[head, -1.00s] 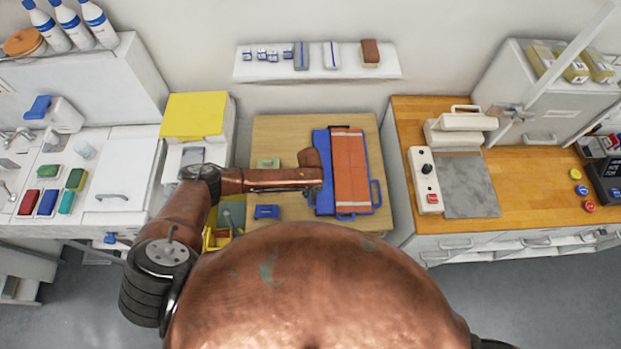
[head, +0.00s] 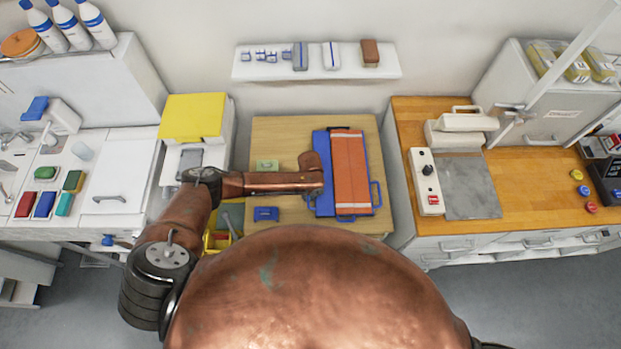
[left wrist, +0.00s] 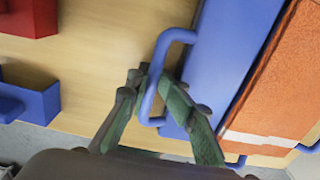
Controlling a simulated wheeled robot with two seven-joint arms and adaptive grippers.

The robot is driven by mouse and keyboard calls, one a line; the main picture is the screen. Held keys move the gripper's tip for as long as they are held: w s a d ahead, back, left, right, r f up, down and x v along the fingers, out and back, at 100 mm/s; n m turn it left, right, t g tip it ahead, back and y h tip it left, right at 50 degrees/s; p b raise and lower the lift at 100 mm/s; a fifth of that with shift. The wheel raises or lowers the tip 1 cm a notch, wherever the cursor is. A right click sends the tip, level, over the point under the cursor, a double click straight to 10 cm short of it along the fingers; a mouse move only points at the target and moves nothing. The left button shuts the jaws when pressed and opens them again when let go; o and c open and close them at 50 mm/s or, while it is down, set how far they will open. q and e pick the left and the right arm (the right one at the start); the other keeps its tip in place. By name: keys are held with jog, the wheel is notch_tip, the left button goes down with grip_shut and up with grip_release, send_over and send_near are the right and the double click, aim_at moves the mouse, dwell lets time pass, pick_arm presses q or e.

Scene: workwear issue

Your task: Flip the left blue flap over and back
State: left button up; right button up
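The left blue flap (head: 322,171) lies flat along the left side of a folded orange garment (head: 350,172) with pale stripes, on the table. In the left wrist view the flap (left wrist: 225,50) has a blue loop handle (left wrist: 172,37) at its edge. My left gripper (left wrist: 155,85) is at this handle, with one finger on each side of the bar. The fingertips are close together and look shut on it. In the head view my left forearm and wrist (head: 312,170) cover part of the flap and hide the fingers. My right gripper is not in view.
The wooden table (head: 285,135) holds a green block (head: 267,165) and a blue box (head: 266,213) left of the flap. More blue handles (head: 376,193) stick out at the board's right and front. A wooden-topped counter (head: 540,190) stands to the right, a white sink counter (head: 130,160) to the left.

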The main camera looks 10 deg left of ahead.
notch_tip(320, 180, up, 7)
jog(key=p, duration=0.6)
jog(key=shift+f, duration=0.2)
